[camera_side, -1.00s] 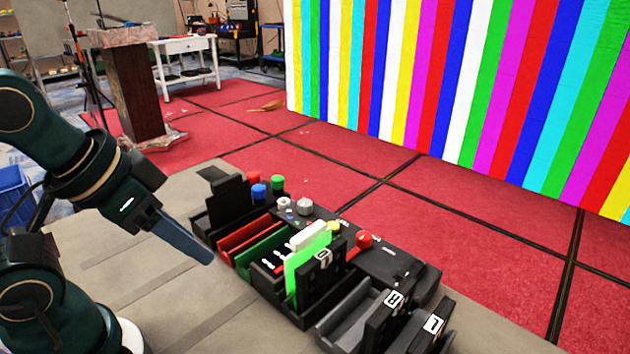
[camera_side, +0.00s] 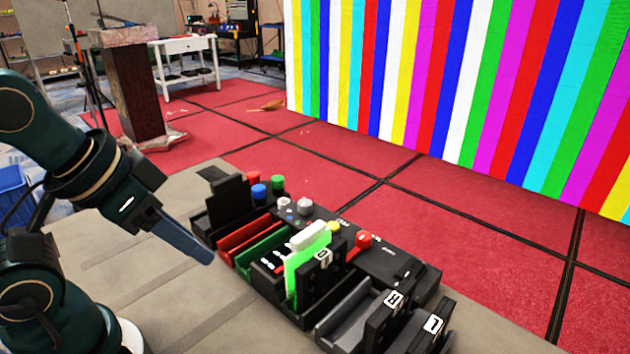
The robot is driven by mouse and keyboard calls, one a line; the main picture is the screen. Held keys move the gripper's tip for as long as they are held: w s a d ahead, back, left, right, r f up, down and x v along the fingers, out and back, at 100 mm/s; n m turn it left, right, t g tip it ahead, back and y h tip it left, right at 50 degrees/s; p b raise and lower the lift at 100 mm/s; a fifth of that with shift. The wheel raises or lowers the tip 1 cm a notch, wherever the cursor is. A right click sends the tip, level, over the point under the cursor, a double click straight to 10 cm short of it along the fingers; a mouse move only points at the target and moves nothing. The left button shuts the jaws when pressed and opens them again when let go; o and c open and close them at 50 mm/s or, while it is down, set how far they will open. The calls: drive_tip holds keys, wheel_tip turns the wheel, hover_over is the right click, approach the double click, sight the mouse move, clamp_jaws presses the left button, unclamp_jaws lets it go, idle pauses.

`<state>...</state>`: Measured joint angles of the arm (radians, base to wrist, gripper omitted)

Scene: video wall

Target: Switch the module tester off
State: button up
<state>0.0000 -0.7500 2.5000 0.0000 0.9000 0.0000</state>
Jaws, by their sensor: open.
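A black bench unit, which appears to be the module tester (camera_side: 400,268), stands on the grey table. Its top carries a red knob (camera_side: 364,240), a yellow knob (camera_side: 335,227) and a grey knob (camera_side: 304,206). A bright green panel (camera_side: 303,268) with a white top stands upright at the unit's front. No labelled on/off switch can be made out. My gripper (camera_side: 208,258) points down and right over the table, left of the unit and apart from it. It is open and empty; one finger mostly hides the other.
Red (camera_side: 262,229) and green (camera_side: 262,250) trays lie in front of the unit. Black numbered modules (camera_side: 383,325) stand at the front right. Blue (camera_side: 258,191) and green (camera_side: 278,182) knobs stand at the back left. The table left of the trays is clear. A striped video wall (camera_side: 470,90) stands behind.

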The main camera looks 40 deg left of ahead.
drive_tip(key=shift+c, duration=0.3)
clamp_jaws()
idle(1.3)
